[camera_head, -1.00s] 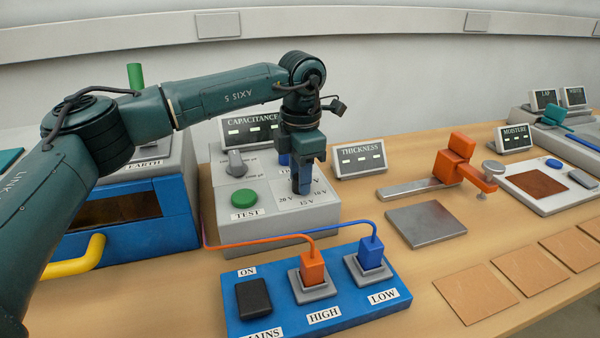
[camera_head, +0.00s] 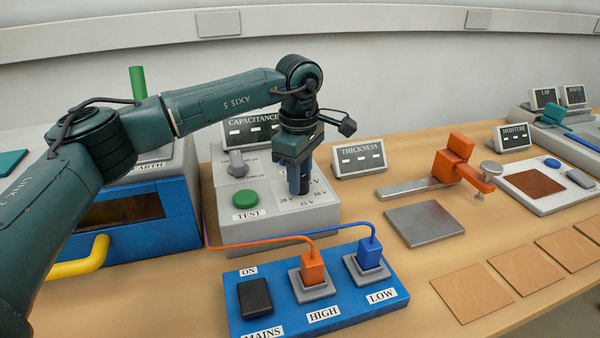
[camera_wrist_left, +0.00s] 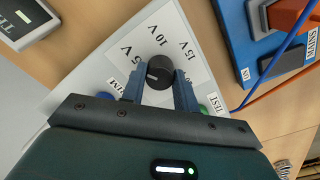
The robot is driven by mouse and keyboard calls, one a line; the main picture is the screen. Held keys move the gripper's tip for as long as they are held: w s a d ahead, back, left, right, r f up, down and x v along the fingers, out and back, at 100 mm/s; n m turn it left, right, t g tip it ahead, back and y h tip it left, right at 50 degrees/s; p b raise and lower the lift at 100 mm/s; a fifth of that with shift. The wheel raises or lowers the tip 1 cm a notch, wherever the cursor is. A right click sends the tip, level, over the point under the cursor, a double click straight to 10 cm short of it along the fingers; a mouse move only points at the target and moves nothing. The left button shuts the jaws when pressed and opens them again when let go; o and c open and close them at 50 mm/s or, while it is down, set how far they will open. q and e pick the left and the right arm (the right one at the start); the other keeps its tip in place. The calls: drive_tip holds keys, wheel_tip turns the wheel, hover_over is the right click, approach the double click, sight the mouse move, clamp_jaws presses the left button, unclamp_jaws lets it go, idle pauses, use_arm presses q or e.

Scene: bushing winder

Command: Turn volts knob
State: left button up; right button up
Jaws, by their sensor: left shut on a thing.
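The volts knob (camera_wrist_left: 159,72) is round and black with a short white pointer line. It sits on a white dial plate (camera_wrist_left: 185,30) marked 5 V, 10 V and 15 V in the left wrist view; the line points toward the picture's left, below the 5 V mark. My left gripper (camera_wrist_left: 158,80) is shut on the knob, one blue finger on each side. In the head view my left gripper (camera_head: 300,182) points down onto the grey capacitance tester (camera_head: 270,232) and hides the knob. My right gripper is not in view.
The green TEST button (camera_head: 245,199) and a grey selector knob (camera_head: 237,163) are left of my gripper. In front stands the blue mains box (camera_head: 345,310) with orange and blue plugs and cables. A thickness display (camera_head: 358,158) stands to the right.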

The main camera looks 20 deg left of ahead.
use_arm(q)
drive_tip(key=m, duration=1.2)
drive_tip(key=shift+p, duration=0.35)
idle(0.4)
drive_tip(key=o, duration=1)
wheel_tip(320, 180, up, 13)
drive_tip(key=shift+a+r, duration=0.1)
drive_tip(key=shift+a, duration=0.05)
